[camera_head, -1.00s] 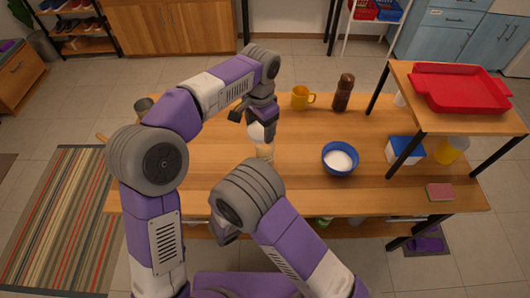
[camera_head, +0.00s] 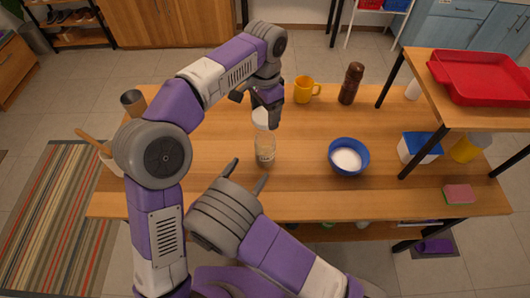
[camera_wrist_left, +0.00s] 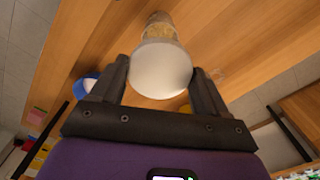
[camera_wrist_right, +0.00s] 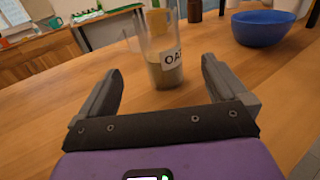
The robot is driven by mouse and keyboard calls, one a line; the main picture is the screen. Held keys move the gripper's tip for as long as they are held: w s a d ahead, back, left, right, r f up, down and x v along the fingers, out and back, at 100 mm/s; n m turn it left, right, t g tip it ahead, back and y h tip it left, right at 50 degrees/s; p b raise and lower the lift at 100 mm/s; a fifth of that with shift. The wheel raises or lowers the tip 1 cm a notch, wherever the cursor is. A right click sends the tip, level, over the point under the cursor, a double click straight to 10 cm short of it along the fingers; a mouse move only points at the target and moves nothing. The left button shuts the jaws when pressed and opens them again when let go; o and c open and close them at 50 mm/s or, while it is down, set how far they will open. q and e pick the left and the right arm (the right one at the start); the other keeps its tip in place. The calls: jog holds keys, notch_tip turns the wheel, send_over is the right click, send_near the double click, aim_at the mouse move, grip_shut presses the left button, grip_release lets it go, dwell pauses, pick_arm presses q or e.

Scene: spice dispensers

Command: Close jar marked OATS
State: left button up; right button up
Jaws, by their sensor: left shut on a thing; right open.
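A clear glass jar (camera_head: 265,152) with pale contents stands upright on the wooden table. Its label shows the letters "OA" in the right wrist view (camera_wrist_right: 169,72). My left gripper (camera_head: 260,108) is shut on a white round lid (camera_head: 263,119), which fills the space between its fingers in the left wrist view (camera_wrist_left: 160,72). The lid is near the jar's top; whether it touches the rim is hard to tell. My right gripper (camera_head: 249,172) is open just in front of the jar, its fingers spread toward the jar's lower part, not closed on it.
A blue bowl of white powder (camera_head: 348,157) stands right of the jar. A yellow mug (camera_head: 304,91) and a brown grinder (camera_head: 351,84) stand behind. A shelf with a red tray (camera_head: 485,78) is at right. Table between jar and bowl is clear.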

aim_at(269, 142)
jog(key=x, duration=1.1)
jog(key=shift+w, duration=0.1)
jog(key=shift+c, duration=0.4)
jog(key=c, duration=1.4)
pick_arm(q)
jog(key=shift+f, duration=2.55)
